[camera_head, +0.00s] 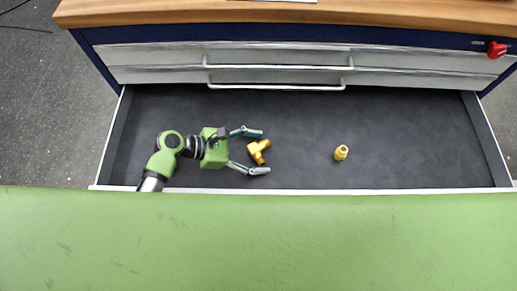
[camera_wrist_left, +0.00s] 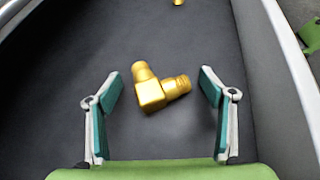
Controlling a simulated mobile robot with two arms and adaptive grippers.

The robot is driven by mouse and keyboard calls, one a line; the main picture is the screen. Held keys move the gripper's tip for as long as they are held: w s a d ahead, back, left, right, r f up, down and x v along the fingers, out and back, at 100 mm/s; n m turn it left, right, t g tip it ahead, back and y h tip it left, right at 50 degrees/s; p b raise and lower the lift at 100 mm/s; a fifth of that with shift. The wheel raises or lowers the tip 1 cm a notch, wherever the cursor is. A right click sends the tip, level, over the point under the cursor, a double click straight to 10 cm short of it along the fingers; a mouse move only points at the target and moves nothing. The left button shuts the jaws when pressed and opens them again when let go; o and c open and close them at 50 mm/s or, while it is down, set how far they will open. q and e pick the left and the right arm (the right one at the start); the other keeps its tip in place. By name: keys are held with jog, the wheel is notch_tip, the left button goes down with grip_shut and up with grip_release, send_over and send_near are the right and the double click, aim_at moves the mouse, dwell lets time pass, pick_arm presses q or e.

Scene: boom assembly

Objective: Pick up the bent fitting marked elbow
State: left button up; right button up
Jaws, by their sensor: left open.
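The brass-yellow bent fitting (camera_head: 258,151) lies on the dark floor of the open drawer, left of the drawer's middle. In the left wrist view the elbow (camera_wrist_left: 153,92) lies ahead, with one leg toward the top and one to the right. My left gripper (camera_head: 262,151) is open and empty, low in the drawer, with a fingertip on either side of the elbow. In the wrist view its fingers (camera_wrist_left: 158,88) stand clear of the elbow on both sides. I cannot read any marking on it. My right gripper is not in view.
A second brass fitting (camera_head: 341,153) lies to the right in the same drawer (camera_head: 420,130), well apart. Closed drawers with handles (camera_head: 280,67) and a wooden top (camera_head: 280,12) are behind. A red object (camera_head: 497,49) sits at the right. The drawer's right part is clear.

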pick_arm(q)
jog(key=c, duration=1.6)
jog(key=shift+o, duration=0.2)
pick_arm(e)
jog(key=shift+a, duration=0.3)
